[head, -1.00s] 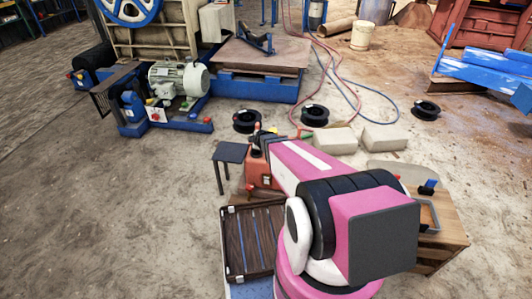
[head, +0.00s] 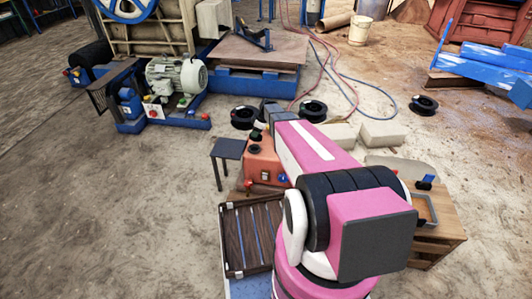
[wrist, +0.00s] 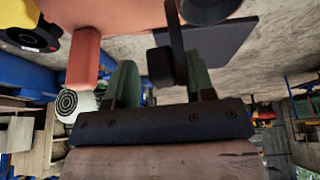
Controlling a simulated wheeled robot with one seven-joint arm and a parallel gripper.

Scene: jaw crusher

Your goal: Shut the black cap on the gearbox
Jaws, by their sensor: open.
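The orange-red gearbox (head: 264,170) stands left of my pink arm in the head view, with a dark round spot on its top. In the wrist view part of its orange body (wrist: 112,28) shows at the upper left. My gripper (wrist: 160,82) is open, its two greenish fingers apart. A black block on a dark strip (wrist: 174,35) shows between or beyond the fingers; I cannot tell whether they touch it. A dark rounded part (wrist: 204,8) at the top edge may be the black cap. In the head view my gripper (head: 259,129) is small and partly hidden above the gearbox.
A small dark table (head: 228,149) stands left of the gearbox. A slatted crate (head: 232,240) is in front. Black spools (head: 313,111), pale blocks (head: 381,134) and a wooden cabinet (head: 436,230) lie around. Open floor is at the left.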

